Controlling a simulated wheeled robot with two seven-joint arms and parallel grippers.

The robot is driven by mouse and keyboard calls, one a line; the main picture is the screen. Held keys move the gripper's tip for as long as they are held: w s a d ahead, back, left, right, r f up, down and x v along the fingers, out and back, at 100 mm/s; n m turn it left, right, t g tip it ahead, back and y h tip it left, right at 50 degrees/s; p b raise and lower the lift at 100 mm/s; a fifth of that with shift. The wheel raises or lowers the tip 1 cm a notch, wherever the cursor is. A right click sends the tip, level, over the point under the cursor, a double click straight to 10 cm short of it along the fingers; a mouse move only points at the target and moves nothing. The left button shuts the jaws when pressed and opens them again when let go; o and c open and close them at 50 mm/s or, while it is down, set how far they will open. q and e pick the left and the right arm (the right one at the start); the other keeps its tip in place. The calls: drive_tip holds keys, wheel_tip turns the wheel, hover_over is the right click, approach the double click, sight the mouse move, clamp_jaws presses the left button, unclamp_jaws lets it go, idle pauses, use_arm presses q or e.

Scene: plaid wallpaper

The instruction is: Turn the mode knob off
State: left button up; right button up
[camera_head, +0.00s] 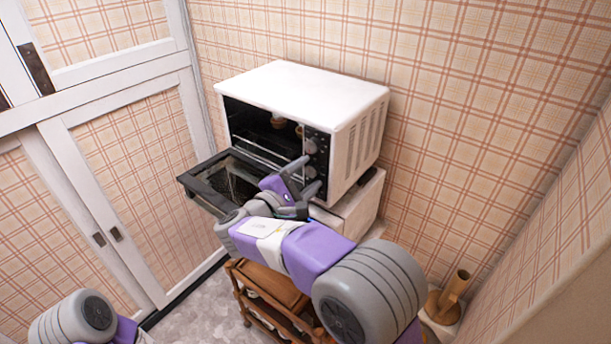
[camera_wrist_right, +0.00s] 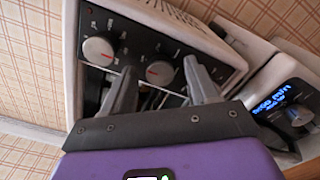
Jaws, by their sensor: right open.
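A white toaster oven (camera_head: 300,95) stands with its glass door (camera_head: 228,180) open and tilted down. Its dark control panel (camera_head: 316,150) is on the right of the front. In the right wrist view two round grey knobs with red marks show: one knob (camera_wrist_right: 98,50) at upper left and another knob (camera_wrist_right: 160,73) nearer the middle. Their labels are too small to tell which is the mode knob. My right gripper (camera_head: 305,177) is open at the panel. Its fingers (camera_wrist_right: 162,85) lie either side of the middle knob; contact cannot be told. My left gripper is out of view.
The open oven door juts out left of my right gripper. A white appliance (camera_head: 356,208) sits under the oven; its blue display (camera_wrist_right: 272,103) shows in the wrist view. A wooden cart (camera_head: 268,284) stands below. Plaid walls close in behind and right.

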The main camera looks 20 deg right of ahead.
drive_tip(key=b+v, duration=0.1)
drive_tip(key=v, duration=0.6)
drive_tip(key=shift+a, duration=0.2)
drive_tip(key=shift+s, duration=0.1)
